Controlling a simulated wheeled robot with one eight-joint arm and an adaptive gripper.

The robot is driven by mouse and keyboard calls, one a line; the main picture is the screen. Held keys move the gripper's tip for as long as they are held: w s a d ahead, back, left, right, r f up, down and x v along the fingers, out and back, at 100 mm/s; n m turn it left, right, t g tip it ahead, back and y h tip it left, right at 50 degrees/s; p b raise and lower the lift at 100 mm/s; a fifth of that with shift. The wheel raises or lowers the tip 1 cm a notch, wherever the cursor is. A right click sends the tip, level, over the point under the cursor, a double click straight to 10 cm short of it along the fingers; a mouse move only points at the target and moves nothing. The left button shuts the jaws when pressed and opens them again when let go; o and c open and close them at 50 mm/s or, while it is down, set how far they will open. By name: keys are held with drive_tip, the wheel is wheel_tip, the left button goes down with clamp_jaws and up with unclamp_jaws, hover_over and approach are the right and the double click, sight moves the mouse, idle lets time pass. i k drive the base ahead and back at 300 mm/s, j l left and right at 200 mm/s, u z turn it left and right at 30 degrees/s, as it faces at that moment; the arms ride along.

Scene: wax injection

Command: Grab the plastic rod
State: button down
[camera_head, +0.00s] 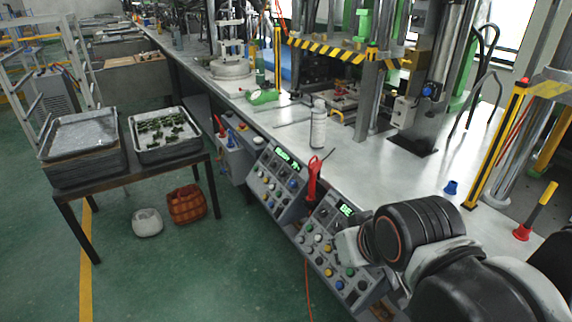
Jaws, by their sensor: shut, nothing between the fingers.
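No item in the camera_head view is clearly the plastic rod. A thin dark stick (328,154) lies on the grey workbench (385,182) near a spray can, but I cannot tell whether it is the rod. A yellow-handled tool with a red base (541,203) stands tilted at the bench's right side. My arm fills the lower right corner and covers part of the bench and control panels. My gripper does not show.
A spray can (318,125), a green bottle (262,97) and a small blue cup (450,188) are on the bench. Press columns with striped guards rise behind. Control panels (283,180) line the front. A side table with trays (170,154) stands left; green floor lies between.

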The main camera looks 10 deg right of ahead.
sight(552, 187)
drive_tip(key=z, duration=1.9)
